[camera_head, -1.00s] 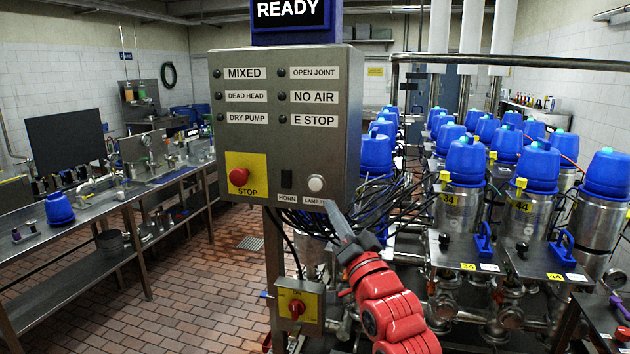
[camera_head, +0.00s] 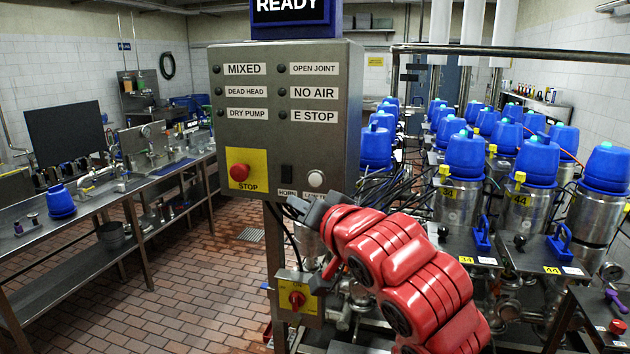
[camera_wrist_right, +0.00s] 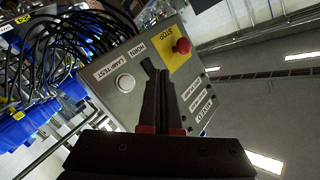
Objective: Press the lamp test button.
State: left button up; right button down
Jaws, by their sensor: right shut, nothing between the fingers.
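The lamp test button (camera_head: 316,179) is a round white button at the lower right of the grey control panel (camera_head: 335,150). Its label below is partly covered by my right gripper (camera_head: 292,204) in the head view. In the right wrist view the white button (camera_wrist_right: 125,83) sits beside its LAMP TEST label, left of my right gripper's fingers (camera_wrist_right: 155,68). The right gripper is shut and empty. Its tip is below the panel's lower edge, near the HORN label, left of and below the button. I cannot tell whether it touches the panel. My left gripper is not in view.
The red STOP button (camera_head: 239,172) on yellow and the black horn switch (camera_head: 287,174) are left of the white button. Black cables hang behind and below the panel. A red rotary switch box (camera_head: 298,300) stands below. Blue-topped valves (camera_head: 465,156) fill the right.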

aim_at(315, 187)
jog(key=shift+w+d+p, duration=0.2)
jog(key=shift+w+d, duration=0.25)
jog(key=shift+w, duration=0.95)
jog(key=shift+w+d+p, duration=0.25)
jog(key=shift+w+d, duration=0.2)
jog(key=shift+w, duration=0.9)
jog(key=shift+w+d+p, duration=0.2)
jog(key=shift+w+d, duration=0.25)
jog(key=shift+w, duration=0.95)
jog(key=shift+w+d+f+b, duration=0.1)
jog(key=shift+w+b, duration=0.1)
jog(key=shift+b, duration=0.15)
jog(key=shift+w, duration=0.2)
jog(key=shift+w+d, duration=0.2)
jog(key=shift+w, duration=0.15)
jog(key=shift+s+b, duration=0.1)
jog(key=shift+b, duration=0.3)
jog(key=shift+s+a+b, duration=0.25)
jog(key=shift+s+b, duration=0.25)
jog(key=shift+s, duration=0.15)
